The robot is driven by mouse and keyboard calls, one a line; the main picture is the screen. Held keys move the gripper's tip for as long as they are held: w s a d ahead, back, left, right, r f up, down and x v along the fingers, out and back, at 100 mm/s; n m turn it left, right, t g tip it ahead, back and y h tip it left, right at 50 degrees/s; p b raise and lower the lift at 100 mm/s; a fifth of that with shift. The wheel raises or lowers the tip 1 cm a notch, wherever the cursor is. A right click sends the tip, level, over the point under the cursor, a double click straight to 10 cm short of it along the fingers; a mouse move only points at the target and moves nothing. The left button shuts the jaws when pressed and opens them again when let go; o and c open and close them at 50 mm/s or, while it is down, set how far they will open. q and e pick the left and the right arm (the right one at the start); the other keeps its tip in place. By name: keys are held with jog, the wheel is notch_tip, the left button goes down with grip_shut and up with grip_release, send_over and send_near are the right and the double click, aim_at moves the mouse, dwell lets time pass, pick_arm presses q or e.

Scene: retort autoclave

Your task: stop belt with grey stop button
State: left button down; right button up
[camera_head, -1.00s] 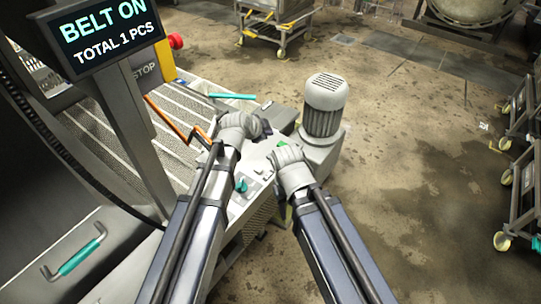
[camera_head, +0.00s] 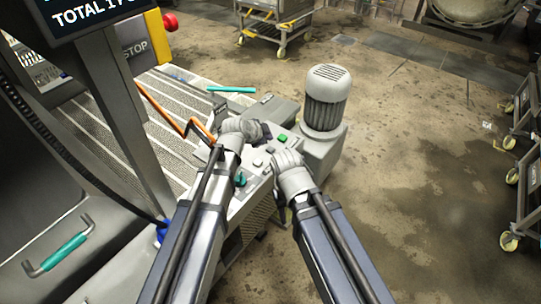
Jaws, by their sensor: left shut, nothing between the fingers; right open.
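The control panel (camera_head: 254,176) lies between my two grippers, with a green button (camera_head: 283,138) near its far end. Several small grey keys sit below it; a grey button (camera_head: 270,150) shows near the green one, but which is the stop button I cannot tell. A teal knob (camera_head: 240,180) is at the near end. My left gripper (camera_head: 265,130) is shut and empty over the panel's far left side. My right gripper (camera_head: 279,192) is open at the panel's right edge; its fingers are mostly hidden by its wrist. I cannot tell whether either touches a button.
The display (camera_head: 95,18) is cut off at the top, showing part of "TOTAL". A yellow box marked STOP with a red button (camera_head: 170,22) stands behind it. The ribbed belt (camera_head: 165,105) is left, a grey motor (camera_head: 326,98) right of the panel.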

aim_at(268, 151)
pick_arm(q)
jog(key=shift+f+b, duration=0.85)
jog(key=shift+f, duration=0.55)
pick_arm(e)
jog(key=shift+f, duration=1.35)
pick_arm(q)
jog(key=shift+f, duration=0.1)
pick_arm(e)
jog(key=shift+f, duration=0.15)
pick_arm(q)
jog(key=shift+f+b, duration=0.3)
jog(key=shift+b, duration=0.15)
pick_arm(e)
jog(key=shift+f, duration=0.25)
pick_arm(q)
jog(key=shift+f+b, duration=0.5)
pick_arm(e)
jog(key=shift+f, duration=0.55)
pick_arm(q)
jog(key=shift+r, duration=0.15)
pick_arm(e)
jog(key=shift+r, duration=0.2)
pick_arm(q)
jog(key=shift+r+p, duration=0.75)
jog(key=shift+p, duration=0.2)
pick_arm(e)
jog(key=shift+r, duration=0.75)
